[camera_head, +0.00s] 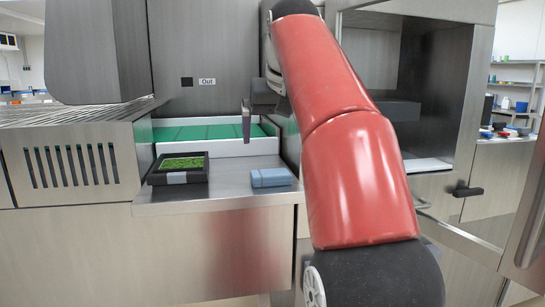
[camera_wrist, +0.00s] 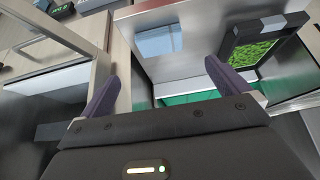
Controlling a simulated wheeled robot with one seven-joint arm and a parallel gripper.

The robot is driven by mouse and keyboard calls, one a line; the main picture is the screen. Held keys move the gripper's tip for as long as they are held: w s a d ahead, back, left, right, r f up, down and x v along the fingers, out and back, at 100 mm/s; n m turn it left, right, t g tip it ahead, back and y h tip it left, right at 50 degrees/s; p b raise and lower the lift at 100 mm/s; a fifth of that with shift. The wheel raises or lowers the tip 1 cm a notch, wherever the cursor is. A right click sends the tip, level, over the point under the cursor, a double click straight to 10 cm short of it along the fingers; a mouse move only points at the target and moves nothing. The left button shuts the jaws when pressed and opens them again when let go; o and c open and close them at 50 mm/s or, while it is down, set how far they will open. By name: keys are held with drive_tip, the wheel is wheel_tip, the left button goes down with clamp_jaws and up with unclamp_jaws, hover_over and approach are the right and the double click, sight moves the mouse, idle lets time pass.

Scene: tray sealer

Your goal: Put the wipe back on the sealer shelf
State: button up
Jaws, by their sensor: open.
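The wipe (camera_head: 271,178) is a folded light-blue cloth. It lies flat on the steel shelf (camera_head: 225,196) of the sealer, towards the shelf's right end. In the wrist view the wipe (camera_wrist: 160,41) shows beyond the fingertips, on the bare metal. My gripper (camera_wrist: 162,70) is open, with its two purple-grey fingers wide apart and nothing between them. In the head view my gripper (camera_head: 247,120) is above and behind the wipe, apart from it. Much of the gripper is hidden behind my red arm there.
A black tray with green contents (camera_head: 178,168) sits left of the wipe on the shelf. Behind is the green conveyor (camera_head: 210,132) under the "Out" sign (camera_head: 207,82). An open steel chamber (camera_head: 420,90) is at right. The shelf between tray and wipe is clear.

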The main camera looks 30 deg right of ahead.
drive_tip(key=s+a+f+n, duration=0.1)
drive_tip(key=s+a+f, duration=0.4)
drive_tip(key=a+f, duration=0.4)
drive_tip(key=s+a+f+n, duration=0.1)
drive_tip(key=s+a+f, duration=0.1)
drive_tip(key=s+f, duration=0.5)
drive_tip(key=s+a+f+n+y, duration=0.1)
drive_tip(key=s+a+f, duration=0.2)
drive_tip(key=s+f, duration=0.5)
wheel_tip(320, 180, down, 8)
drive_tip(key=shift+f+y, duration=0.15)
drive_tip(key=shift+y, duration=0.15)
